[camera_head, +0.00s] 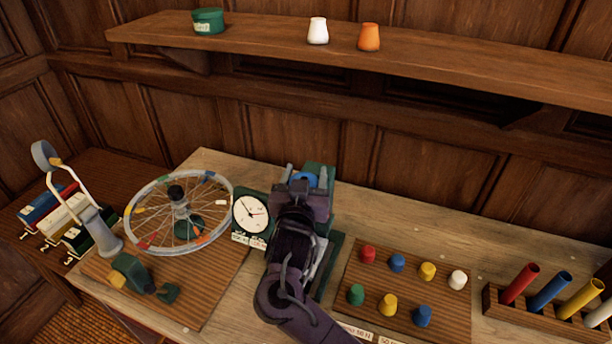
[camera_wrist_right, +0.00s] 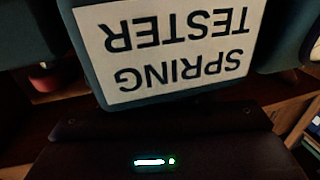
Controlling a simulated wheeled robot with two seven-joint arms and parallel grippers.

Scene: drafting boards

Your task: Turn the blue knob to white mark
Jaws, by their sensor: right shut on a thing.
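The green spring tester (camera_head: 332,245) stands on the bench, with a round white dial (camera_head: 252,213) at its left. A blue knob (camera_head: 308,181) shows at the top of the tester, mostly hidden by my right gripper (camera_head: 307,175). My right gripper is shut on the blue knob, its fingers on either side. In the right wrist view the tester's white label (camera_wrist_right: 175,48) appears upside down and close; the knob cannot be made out there. I cannot make out a white mark beside the knob. My left gripper is not in view.
A spoked wheel (camera_head: 148,241) with coloured rim tags stands left of the dial. A board of coloured pegs (camera_head: 350,270) lies at the right, beside a rack of coloured tubes (camera_head: 488,300). A shelf (camera_head: 260,42) with a green tin and two small pots runs above.

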